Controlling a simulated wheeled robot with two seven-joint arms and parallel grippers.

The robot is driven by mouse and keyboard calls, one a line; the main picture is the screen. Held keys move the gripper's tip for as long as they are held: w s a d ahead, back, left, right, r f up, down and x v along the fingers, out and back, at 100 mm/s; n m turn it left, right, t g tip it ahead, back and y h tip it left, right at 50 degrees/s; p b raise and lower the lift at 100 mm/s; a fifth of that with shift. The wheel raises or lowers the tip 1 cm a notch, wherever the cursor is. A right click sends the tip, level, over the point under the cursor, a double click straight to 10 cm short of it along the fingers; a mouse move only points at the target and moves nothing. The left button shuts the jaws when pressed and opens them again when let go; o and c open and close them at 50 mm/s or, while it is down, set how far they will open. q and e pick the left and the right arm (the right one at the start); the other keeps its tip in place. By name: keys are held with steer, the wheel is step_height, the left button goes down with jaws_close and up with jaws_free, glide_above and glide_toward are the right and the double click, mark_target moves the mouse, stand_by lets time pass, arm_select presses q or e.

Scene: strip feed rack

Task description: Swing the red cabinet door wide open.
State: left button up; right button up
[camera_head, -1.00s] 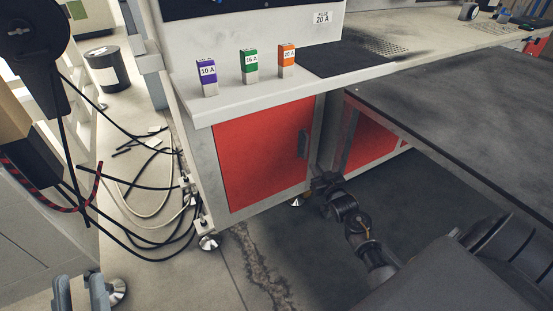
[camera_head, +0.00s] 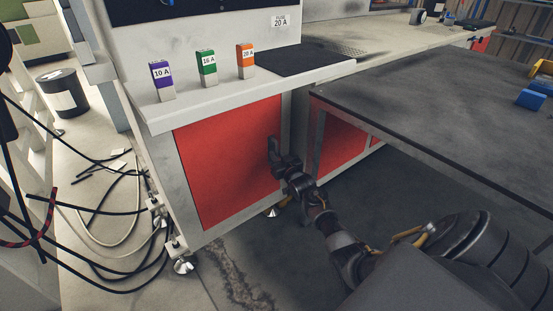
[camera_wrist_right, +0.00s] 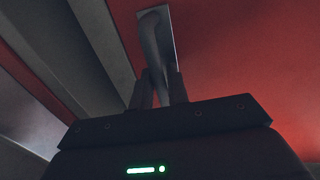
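The red cabinet door (camera_head: 225,165) is closed in the pale cabinet frame under the shelf; it also fills much of the right wrist view (camera_wrist_right: 240,60). Its dark upright handle (camera_head: 271,147) is near the door's right edge. My right gripper (camera_head: 279,161) is at the handle, reaching in from the lower right. In the right wrist view the handle (camera_wrist_right: 154,42) runs down between the two fingers (camera_wrist_right: 160,88), which sit close on either side with no clear gap, so it looks shut on the handle. My left gripper is not in view.
Purple, green and orange fuse boxes (camera_head: 208,66) stand on the shelf above the door. Loose cables (camera_head: 110,215) lie on the floor at left. A dark table (camera_head: 430,110) stands close at right. The floor in front of the door (camera_head: 235,270) looks clear.

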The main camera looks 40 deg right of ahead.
steer(key=shift+w+d, duration=0.1)
steer(key=shift+w, duration=0.1)
jaws_close()
